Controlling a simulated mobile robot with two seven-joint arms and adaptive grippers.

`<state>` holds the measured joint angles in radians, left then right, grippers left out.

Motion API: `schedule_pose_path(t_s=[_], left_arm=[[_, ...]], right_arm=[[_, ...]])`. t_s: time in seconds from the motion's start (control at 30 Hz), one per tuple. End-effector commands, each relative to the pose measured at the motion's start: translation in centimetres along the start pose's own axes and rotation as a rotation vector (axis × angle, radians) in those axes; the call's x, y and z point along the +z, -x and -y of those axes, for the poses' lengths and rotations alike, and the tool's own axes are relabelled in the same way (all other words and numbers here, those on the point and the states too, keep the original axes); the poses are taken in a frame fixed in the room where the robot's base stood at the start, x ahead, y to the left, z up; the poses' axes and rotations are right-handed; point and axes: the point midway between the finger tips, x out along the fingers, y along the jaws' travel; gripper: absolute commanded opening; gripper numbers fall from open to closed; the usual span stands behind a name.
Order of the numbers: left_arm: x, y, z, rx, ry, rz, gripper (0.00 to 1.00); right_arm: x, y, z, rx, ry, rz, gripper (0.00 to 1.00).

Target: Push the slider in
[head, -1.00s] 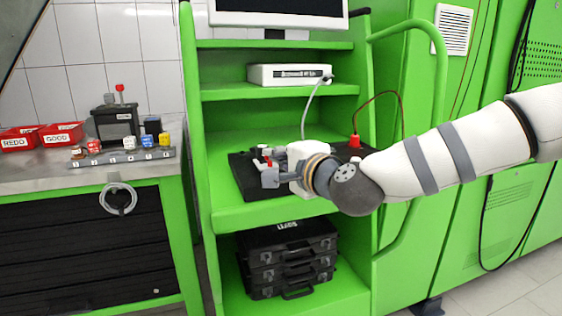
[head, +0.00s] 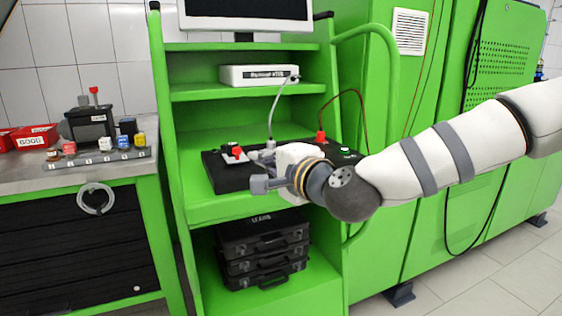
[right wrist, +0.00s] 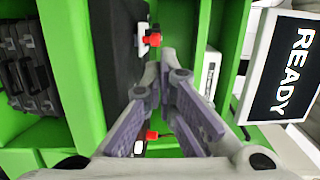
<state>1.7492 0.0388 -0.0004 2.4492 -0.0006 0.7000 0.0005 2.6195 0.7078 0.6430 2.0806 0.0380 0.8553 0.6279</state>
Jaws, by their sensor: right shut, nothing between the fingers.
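The slider, a red block on a white base (head: 236,153), sits at the left end of the black test panel (head: 224,180) on the green cart's shelf. It also shows near the top of the right wrist view (right wrist: 153,39). My right gripper (head: 258,184) is shut and empty in front of the panel, to the right of the slider and nearer the camera. In the right wrist view, its fingertips (right wrist: 161,68) meet just below the slider in the picture, with a gap between. The arm hides part of the panel's right side. My left gripper is not in view.
A white-grey cable plug (head: 270,146), a red plug (head: 320,136) and a green button (head: 346,149) stand on the panel. A monitor (right wrist: 291,68) reads READY. Black cases (head: 262,245) fill the lower shelf. A bench (head: 40,178) with red bins stands left.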

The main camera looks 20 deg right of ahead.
Motion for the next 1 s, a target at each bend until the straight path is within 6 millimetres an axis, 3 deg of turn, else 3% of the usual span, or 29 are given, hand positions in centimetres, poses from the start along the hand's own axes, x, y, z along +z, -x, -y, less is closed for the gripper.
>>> schedule_pose_path(t_s=[0.1,0.27,0.8,0.87,0.97,1.0], left_arm=[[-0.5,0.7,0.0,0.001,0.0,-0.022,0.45],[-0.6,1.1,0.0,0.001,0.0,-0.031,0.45],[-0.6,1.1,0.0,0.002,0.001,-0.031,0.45],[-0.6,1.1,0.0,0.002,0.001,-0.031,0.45],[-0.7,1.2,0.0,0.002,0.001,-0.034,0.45],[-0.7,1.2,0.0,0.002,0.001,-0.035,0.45]], right_arm=[[0.0,2.5,0.4,-0.005,0.0,0.001,0.0],[0.0,4.2,0.1,-0.002,0.0,-0.001,0.0],[0.1,4.4,-0.6,0.011,0.006,0.002,0.0],[0.6,4.4,-2.4,0.052,0.035,0.015,0.0],[2.3,5.0,-9.6,0.209,0.142,0.07,0.0],[3.1,5.9,-13.4,0.292,0.202,0.105,0.0]])
